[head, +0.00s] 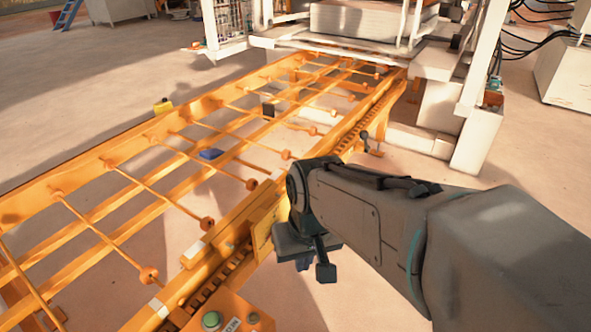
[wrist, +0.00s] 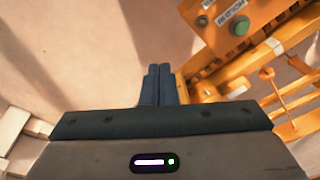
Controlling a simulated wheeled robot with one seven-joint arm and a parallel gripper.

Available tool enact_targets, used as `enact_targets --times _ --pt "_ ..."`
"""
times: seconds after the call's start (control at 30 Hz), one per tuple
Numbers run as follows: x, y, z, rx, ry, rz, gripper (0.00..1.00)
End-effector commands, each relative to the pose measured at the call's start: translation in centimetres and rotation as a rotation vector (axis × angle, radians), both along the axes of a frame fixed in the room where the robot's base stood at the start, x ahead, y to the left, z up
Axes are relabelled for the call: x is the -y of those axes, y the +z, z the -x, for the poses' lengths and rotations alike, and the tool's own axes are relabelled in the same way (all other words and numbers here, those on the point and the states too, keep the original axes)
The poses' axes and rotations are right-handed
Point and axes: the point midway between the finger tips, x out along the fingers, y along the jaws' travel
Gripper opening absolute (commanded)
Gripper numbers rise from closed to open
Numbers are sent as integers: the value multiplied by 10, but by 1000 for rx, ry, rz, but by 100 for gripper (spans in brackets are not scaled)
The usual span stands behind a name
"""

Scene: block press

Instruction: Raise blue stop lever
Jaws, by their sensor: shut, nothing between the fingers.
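A small blue piece (head: 210,154), which may be the stop lever, lies low on a middle rail of the orange roller conveyor (head: 100,160) in the head view. A dark lever with a round knob (head: 364,137) stands at the conveyor's right side, behind my arm. My gripper (wrist: 158,70) is shut and empty in the wrist view, its two dark fingers side by side. In the head view my gripper (head: 304,262) hangs beside the conveyor's right rail, apart from the blue piece and to its lower right. No blue lever shows in the wrist view.
An orange control box with a green button (head: 212,320) stands at the near end; the button shows in the wrist view (wrist: 240,27). A white press frame (head: 480,90) stands at the back right.

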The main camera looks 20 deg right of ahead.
Motion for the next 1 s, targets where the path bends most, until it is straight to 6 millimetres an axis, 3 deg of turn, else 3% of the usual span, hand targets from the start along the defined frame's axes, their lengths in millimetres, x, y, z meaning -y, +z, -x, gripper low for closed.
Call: enact_targets --times 0.37,0.63,0.83,1.0 --pt "-18 -64 -23 -373 -634 -370 0" --pt "-17 -100 -66 -683 -1144 -705 0" --pt "4 -123 -109 -919 -1489 -986 0" --pt "41 -145 -146 -1128 -1747 -1257 0"
